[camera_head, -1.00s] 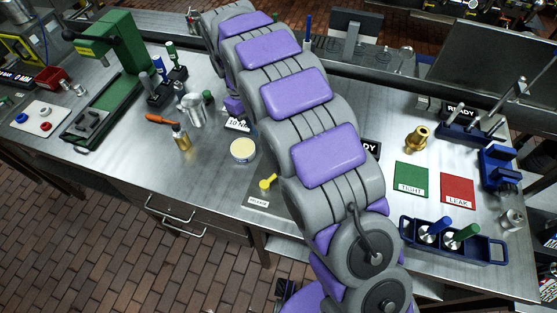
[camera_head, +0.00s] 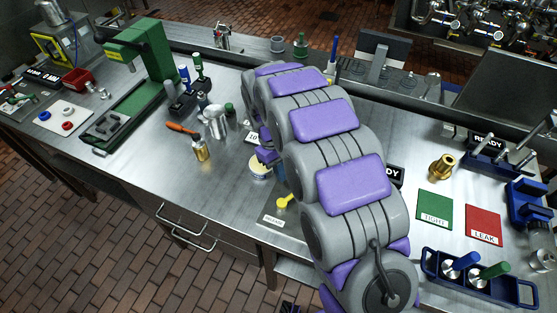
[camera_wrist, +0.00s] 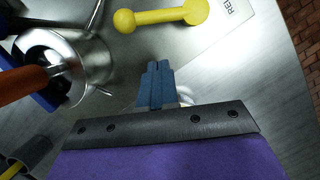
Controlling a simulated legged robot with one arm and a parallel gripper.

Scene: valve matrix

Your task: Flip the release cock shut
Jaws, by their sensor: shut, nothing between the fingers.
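The release cock is a yellow lever (camera_head: 285,201) beside a white RELEASE label (camera_head: 272,219) at the bench's front edge. In the wrist view the yellow lever (camera_wrist: 160,17) lies across the top, a round knob at its left end and a larger round end at right by the label. My gripper's blue-grey fingers (camera_wrist: 160,68) are shut together and empty. In that view they are below the lever, with a visible gap between.
A round tin (camera_head: 260,171) stands close to the lever, partly covered by my arm's end. Green (camera_head: 434,207) and red (camera_head: 483,225) mats lie right.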

